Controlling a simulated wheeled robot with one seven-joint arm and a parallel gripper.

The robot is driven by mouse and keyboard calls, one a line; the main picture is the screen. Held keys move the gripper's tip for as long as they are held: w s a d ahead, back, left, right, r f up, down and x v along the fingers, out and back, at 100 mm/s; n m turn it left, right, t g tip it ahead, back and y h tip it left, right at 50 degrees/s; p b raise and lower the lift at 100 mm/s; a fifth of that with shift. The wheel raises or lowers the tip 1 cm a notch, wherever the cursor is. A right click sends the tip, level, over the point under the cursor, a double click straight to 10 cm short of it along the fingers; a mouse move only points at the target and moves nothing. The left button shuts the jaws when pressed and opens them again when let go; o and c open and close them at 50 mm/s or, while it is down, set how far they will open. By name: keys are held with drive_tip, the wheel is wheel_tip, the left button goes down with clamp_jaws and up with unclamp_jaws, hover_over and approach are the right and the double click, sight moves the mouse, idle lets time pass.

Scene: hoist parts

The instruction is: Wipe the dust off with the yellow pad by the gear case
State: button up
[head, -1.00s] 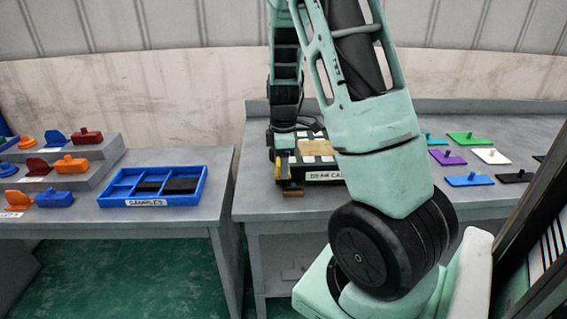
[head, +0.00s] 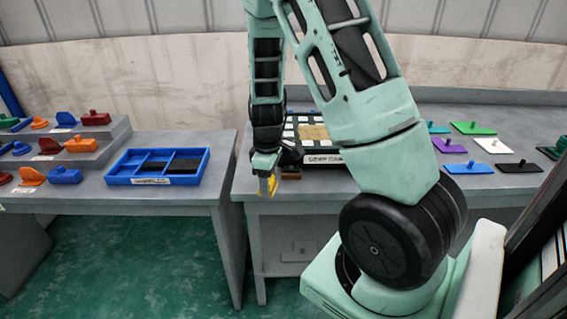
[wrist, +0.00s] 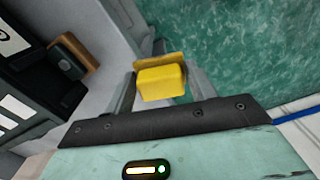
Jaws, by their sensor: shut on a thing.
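My gripper (head: 267,178) is shut on the yellow pad (head: 268,187). The pad also shows between the fingers in the wrist view (wrist: 162,84), with green floor behind it. It hangs at the front left of the right bench, apart from the gear case. The gear case (head: 330,158) is a black, labelled box on that bench, with white squares and a tan patch (head: 314,132) on top. I cannot tell whether the tan patch is dust. My arm hides the case's right part. A small brown block (head: 291,176) sits at the case's front left.
A blue sample tray (head: 118,181) lies on the left bench, beside stepped shelves of coloured parts. Coloured plates with knobs, such as a white one (head: 494,146), lie on the right bench. A gap separates the two benches.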

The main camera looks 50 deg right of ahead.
drive_tip(key=w+a+f+m, duration=0.2)
drive_tip(key=a+f+m, duration=0.3)
drive_tip(key=a+f, duration=0.5)
drive_tip(key=a, duration=0.4)
drive_tip(key=shift+w, duration=0.35)
